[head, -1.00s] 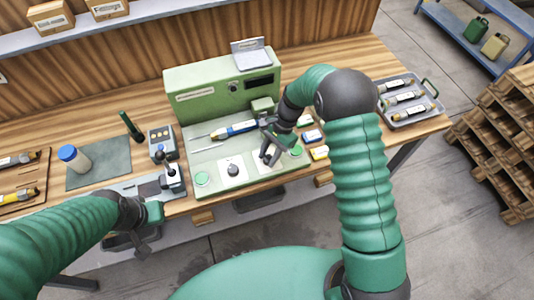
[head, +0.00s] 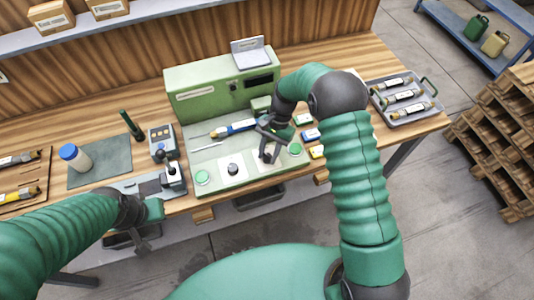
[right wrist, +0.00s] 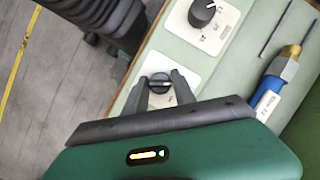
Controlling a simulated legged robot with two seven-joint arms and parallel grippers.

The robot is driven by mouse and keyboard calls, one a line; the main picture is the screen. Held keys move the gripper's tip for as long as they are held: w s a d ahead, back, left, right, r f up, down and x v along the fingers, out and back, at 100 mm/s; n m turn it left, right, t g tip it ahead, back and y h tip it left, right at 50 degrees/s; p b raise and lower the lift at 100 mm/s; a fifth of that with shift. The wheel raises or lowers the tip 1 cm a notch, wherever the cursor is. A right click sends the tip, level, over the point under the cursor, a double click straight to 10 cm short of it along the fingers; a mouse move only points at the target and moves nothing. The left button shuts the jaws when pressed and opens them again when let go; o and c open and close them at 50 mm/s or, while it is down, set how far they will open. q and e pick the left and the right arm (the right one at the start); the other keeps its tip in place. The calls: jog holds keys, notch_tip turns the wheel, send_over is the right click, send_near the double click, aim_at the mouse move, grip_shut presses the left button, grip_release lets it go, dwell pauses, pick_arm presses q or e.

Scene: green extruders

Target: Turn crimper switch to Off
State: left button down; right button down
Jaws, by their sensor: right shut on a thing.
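The green crimper machine (head: 222,88) stands at the back of the bench with a pale green base plate in front of it. A small round black switch (right wrist: 159,84) with a light mark sits on a white plate on this base. My right gripper (head: 267,157) is shut on that switch; its two fingers (right wrist: 159,86) stand on either side of it in the right wrist view. A larger black dial (head: 233,168) sits on another white plate to the left; it also shows in the right wrist view (right wrist: 202,12). My left gripper (head: 142,244) hangs by the bench's front edge, its jaws unclear.
Green round buttons (head: 202,177) flank the white plates. A grey tray (head: 412,114) with several cylinders stands at right. A small box with a lever (head: 174,174) stands left of the base.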

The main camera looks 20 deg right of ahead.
jog(key=c, duration=1.4)
grip_release()
jog(key=shift+w+d, duration=0.2)
jog(key=shift+d, duration=0.05)
jog(key=o, duration=0.3)
jog(key=shift+d+f, duration=0.1)
jog(key=shift+w+r, duration=0.1)
jog(key=shift+r, duration=0.35)
jog(key=b+v, duration=0.1)
jog(key=v, duration=1.5)
jog(key=shift+d, duration=0.2)
jog(key=s+f+n+t+h, duration=0.1)
jog(key=s+n, duration=0.2)
jog(key=s, duration=0.3)
jog(key=s+f+n+t+h, duration=0.1)
jog(key=s+f+n+t, duration=0.1)
jog(key=s, duration=0.5)
jog(key=s+a+f+n+t+h, duration=0.1)
jog(key=s+f+n+t, duration=0.1)
jog(key=s+n, duration=0.2)
jog(key=shift+s+f+h, duration=0.2)
jog(key=shift+s+h, duration=0.1)
jog(key=shift+s, duration=1.05)
